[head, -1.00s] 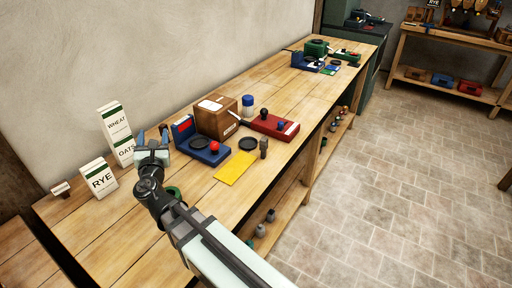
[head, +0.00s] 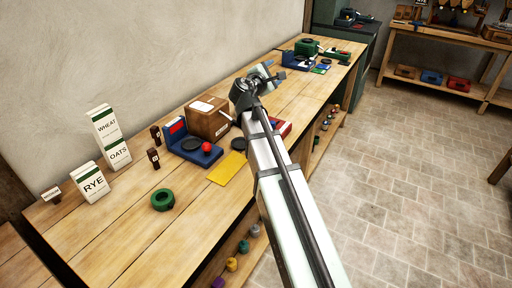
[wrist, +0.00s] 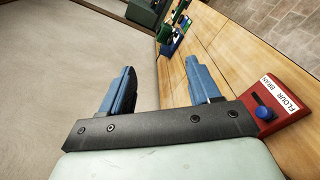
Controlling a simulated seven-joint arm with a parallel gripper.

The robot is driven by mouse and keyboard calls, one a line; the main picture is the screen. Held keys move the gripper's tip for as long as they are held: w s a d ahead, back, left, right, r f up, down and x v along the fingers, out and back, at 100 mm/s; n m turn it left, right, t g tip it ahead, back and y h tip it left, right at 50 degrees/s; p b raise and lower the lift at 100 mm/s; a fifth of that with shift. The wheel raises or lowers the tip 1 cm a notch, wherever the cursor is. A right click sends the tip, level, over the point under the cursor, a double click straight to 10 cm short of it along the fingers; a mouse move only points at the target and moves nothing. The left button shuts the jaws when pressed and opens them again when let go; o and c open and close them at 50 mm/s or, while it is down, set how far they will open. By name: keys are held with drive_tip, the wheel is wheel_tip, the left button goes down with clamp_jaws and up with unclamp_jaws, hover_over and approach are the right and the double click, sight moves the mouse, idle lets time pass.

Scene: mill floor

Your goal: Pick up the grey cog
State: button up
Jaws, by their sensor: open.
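I cannot make out a thing that is surely the grey cog; it may be hidden or too small to tell. A small grey object (head: 254,230) lies on the shelf under the bench, its shape unclear. My gripper (head: 275,71) is above the long wooden bench, past the brown box, open and empty. In the wrist view its two blue fingers (wrist: 160,85) stand wide apart with nothing between them. My arm covers part of the red block and the bench's front edge.
The brown box (head: 208,122), blue stand (head: 190,149), yellow sheet (head: 227,168), green ring (head: 162,199) and RYE carton (head: 91,183) stand on the bench. The red block (wrist: 275,105) is right of my gripper. More blue and green devices (head: 301,60) stand farther along the bench, with bare wood between.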

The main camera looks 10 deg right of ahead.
drive_tip(key=d+m+g, duration=0.3)
drive_tip(key=d+m, duration=0.3)
drive_tip(key=m, duration=0.1)
drive_tip(key=s+a+f+m+g+y, duration=0.45)
drive_tip(key=a+m+y, duration=0.2)
drive_tip(key=m, duration=0.85)
drive_tip(key=s+a+f+m+g+y, duration=0.4)
drive_tip(key=a+m, duration=0.3)
drive_tip(key=m, duration=0.7)
drive_tip(key=shift+w+a+f+m+g+y, duration=0.15)
drive_tip(key=shift+f+m, duration=0.9)
drive_tip(key=shift+f, duration=1.45)
drive_tip(key=shift+s+f+m+g+y, duration=0.15)
drive_tip(key=shift+f+m, duration=0.95)
drive_tip(key=shift+f, duration=1.45)
drive_tip(key=shift+w+a+f+m+g+y, duration=0.2)
drive_tip(key=shift+f+m, duration=0.85)
drive_tip(key=shift+f, duration=1.45)
drive_tip(key=shift+s+d, duration=0.1)
drive_tip(key=shift+c, duration=0.3)
